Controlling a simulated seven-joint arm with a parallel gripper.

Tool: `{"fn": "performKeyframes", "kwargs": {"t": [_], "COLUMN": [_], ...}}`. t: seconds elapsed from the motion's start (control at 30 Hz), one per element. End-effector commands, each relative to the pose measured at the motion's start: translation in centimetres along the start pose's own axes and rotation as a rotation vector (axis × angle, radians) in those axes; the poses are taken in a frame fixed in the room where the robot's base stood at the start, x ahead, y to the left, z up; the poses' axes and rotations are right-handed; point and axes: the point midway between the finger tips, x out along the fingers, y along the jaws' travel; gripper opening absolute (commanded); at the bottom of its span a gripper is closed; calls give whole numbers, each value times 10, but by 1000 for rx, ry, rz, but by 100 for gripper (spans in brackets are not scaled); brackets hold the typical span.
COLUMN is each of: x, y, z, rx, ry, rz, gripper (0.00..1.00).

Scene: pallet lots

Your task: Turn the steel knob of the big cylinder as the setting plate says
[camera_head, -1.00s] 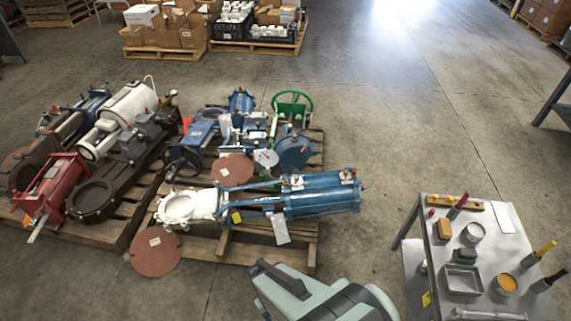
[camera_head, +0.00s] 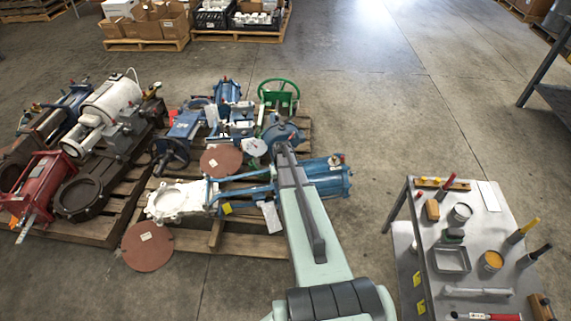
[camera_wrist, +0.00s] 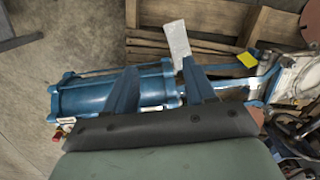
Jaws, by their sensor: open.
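The big blue cylinder (camera_head: 325,180) lies on the front of a wooden pallet, its left end joined to a white valve body (camera_head: 176,200). A small fitting with a red part (camera_head: 337,159) sits on its right end and shows in the wrist view (camera_wrist: 60,131). I cannot make out which fitting is the steel knob. A pale plate (camera_head: 271,216) hangs at the cylinder's front and shows in the wrist view (camera_wrist: 178,42); its text is unreadable. My gripper (camera_wrist: 162,82) is open and empty above the cylinder, fingers spread. My arm hides the cylinder's middle in the head view.
A metal cart (camera_head: 405,240) with brushes, tins and a tray stands at the right. More valves crowd the pallets, including a green handwheel (camera_head: 279,93) and a red actuator (camera_head: 38,180). A brown disc (camera_head: 147,246) leans at the pallet front. The floor behind the cart is clear.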

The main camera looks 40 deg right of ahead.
Motion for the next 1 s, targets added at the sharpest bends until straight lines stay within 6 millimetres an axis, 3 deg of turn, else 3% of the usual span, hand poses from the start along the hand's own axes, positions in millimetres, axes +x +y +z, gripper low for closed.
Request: {"fn": "performKeyframes", "kwargs": {"t": [0.03, 0.2, 0.33, 0.57, 0.8, 1.0], "x": [-12, -55, -66, -59, -58, -58], "y": [16, 49, 53, 56, 56, 56], "z": [-41, -139, -181, -211, -212, -212], "rx": [-26, -269, -516, -948, -1393, -1675], "ry": [29, 100, 114, 100, 84, 73], "rz": [1, 21, 40, 60, 79, 91], "gripper": [55, 55, 55, 55, 55, 55]}}
